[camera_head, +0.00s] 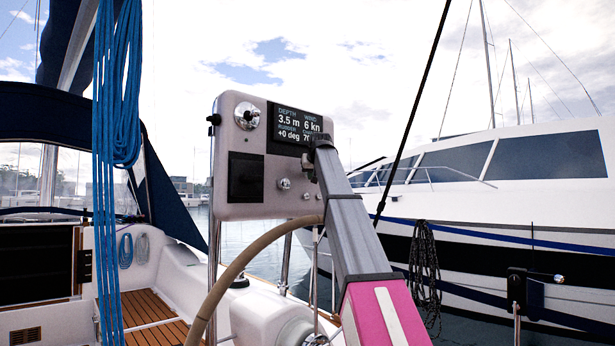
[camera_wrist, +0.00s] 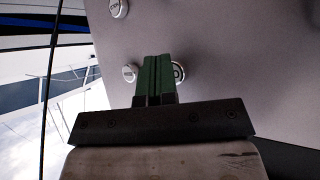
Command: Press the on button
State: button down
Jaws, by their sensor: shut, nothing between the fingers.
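A grey instrument panel (camera_head: 232,195) stands behind the steering wheel in the head view. My gripper (camera_head: 306,160) is at the panel's right side, over the lower right of the display. In the wrist view my gripper (camera_wrist: 157,60) has its green fingers shut together and empty, pointing at the grey panel face (camera_wrist: 240,60). A round button (camera_wrist: 179,73) is partly hidden behind the right edge of the fingers; its label is only partly visible. A second round button (camera_wrist: 129,72) sits just left of the fingers. A third button (camera_wrist: 118,8) is at the top edge. Contact cannot be told.
The panel carries a dark display (camera_head: 285,120), a round knob (camera_head: 247,116) and a black square cover (camera_head: 245,177). The steering wheel (camera_head: 235,265) curves below it. Blue ropes (camera_head: 107,180) hang at the left. A black rope or stay (camera_head: 412,115) runs diagonally behind my arm.

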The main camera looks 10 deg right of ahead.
jog(key=shift+s+d, duration=0.1)
jog(key=shift+s+d, duration=0.9)
jog(key=shift+s, duration=0.3)
jog(key=shift+s+d, duration=0.85)
jog(key=shift+s, duration=0.35)
